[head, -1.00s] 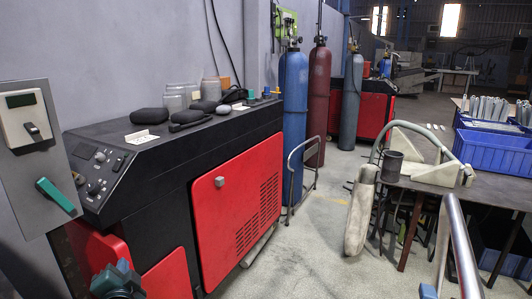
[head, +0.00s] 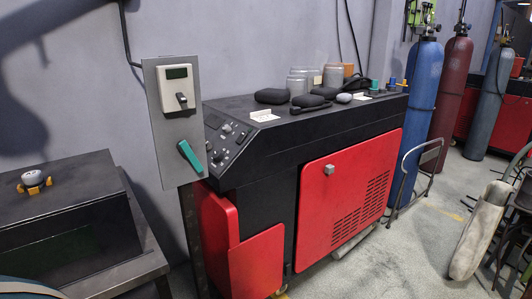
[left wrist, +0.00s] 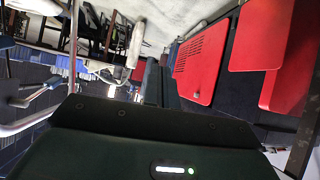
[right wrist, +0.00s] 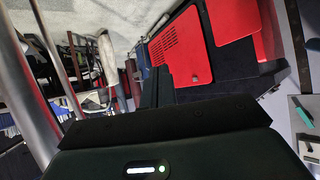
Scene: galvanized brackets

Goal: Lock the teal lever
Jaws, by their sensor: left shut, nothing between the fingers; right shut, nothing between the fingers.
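The teal lever (head: 190,156) is on a grey upright panel (head: 160,148) in the middle left of the head view. It slants from upper left down to lower right. Above it on the panel is a white box (head: 179,75) with a dark display and a small dark handle. In the right wrist view the lever (right wrist: 301,112) shows at the right edge, off to the side of my right gripper (right wrist: 157,82). That gripper is shut and empty, apart from the lever. My left gripper (left wrist: 152,80) is shut and empty; the lever is not seen in its view.
A black and red machine (head: 290,125) stands right of the panel, with jars and dark pouches on top. A dark cabinet (head: 70,190) with a small yellow and white item (head: 34,182) is at left. Gas cylinders (head: 415,105) stand at the right. Floor at the lower right is partly clear.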

